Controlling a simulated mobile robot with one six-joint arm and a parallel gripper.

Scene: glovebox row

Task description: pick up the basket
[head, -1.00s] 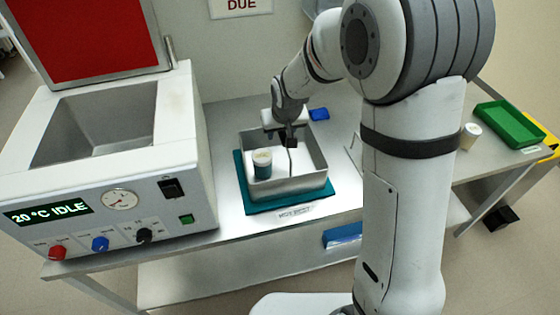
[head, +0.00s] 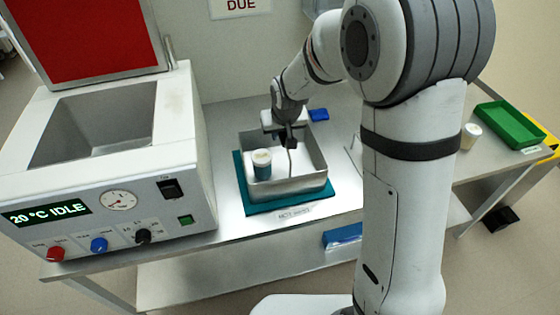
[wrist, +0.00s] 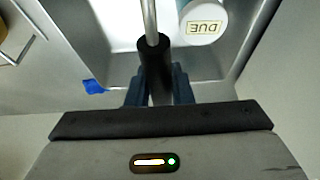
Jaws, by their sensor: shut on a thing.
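The basket (head: 292,188) is a grey metal open box on a teal mat (head: 240,187) on the bench. A thin upright metal rod with a black grip (wrist: 154,62) rises from it. A lidded jar with a teal band (head: 262,164) stands inside at the left; its label reading "DUE" shows in the wrist view (wrist: 204,27). My gripper (head: 289,142) is over the middle of the basket, pointing down. In the wrist view its fingers (wrist: 156,88) are shut on the black grip. I cannot tell whether the basket's bottom touches the mat.
A white machine (head: 110,190) with a raised red-faced lid and an open well stands close on the left. A blue item (head: 318,115) lies behind the basket. At the right are a green tray (head: 508,124) and a pale jar (head: 470,137).

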